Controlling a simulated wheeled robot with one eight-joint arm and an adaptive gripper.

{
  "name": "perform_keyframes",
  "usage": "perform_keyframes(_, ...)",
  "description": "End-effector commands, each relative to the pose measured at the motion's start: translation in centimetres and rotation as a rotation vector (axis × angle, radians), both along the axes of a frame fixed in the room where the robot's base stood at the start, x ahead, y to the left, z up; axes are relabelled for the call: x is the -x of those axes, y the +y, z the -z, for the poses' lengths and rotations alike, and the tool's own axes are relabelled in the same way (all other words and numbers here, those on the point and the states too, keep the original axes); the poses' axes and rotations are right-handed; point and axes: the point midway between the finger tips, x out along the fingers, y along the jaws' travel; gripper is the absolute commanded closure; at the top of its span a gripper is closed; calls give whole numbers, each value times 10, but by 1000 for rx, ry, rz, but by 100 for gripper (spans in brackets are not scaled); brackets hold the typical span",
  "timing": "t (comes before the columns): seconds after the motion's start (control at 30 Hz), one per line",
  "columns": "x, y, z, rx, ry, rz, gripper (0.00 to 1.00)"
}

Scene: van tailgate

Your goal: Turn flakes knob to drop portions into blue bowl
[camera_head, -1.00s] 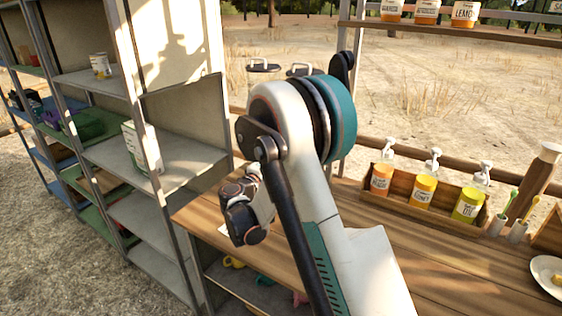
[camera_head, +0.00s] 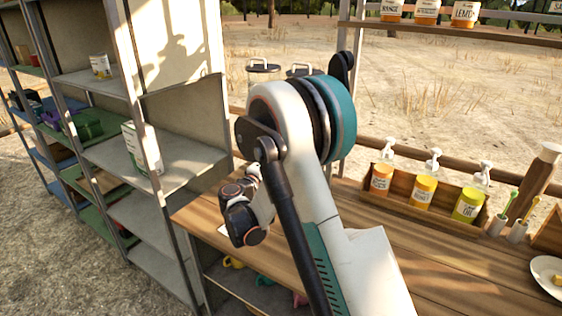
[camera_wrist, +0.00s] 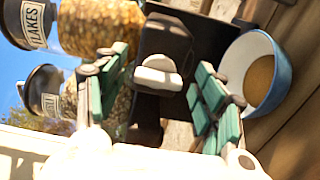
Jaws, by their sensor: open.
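In the wrist view, which is turned on its side, a clear flakes dispenser (camera_wrist: 100,27) filled with golden flakes lies at the upper left, its label partly cut off and ending in "LAKES". A pale knob (camera_wrist: 158,75) sits on a dark dispenser body at the centre. My gripper (camera_wrist: 163,90) is open, with teal finger pads on either side of the knob; I cannot tell whether they touch it. The blue bowl (camera_wrist: 282,72) is at the right, white inside with a round brown area. In the head view my arm hides the dispensers, bowl and fingers.
A second dispenser (camera_wrist: 48,92) stands beside the first. In the head view, a wooden rack (camera_head: 408,204) of pump bottles stands on the wooden counter (camera_head: 400,240), with a white plate (camera_head: 548,272) at right. Grey shelves (camera_head: 180,160) stand at left.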

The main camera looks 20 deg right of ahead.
Motion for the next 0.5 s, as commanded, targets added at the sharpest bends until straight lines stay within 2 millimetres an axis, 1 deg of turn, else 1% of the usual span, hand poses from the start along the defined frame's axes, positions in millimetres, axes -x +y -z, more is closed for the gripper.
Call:
perform_keyframes(0.17,11,18,0,0,0,-4,37)
perform_keyframes(0.5,48,74,0,0,0,-3,37)
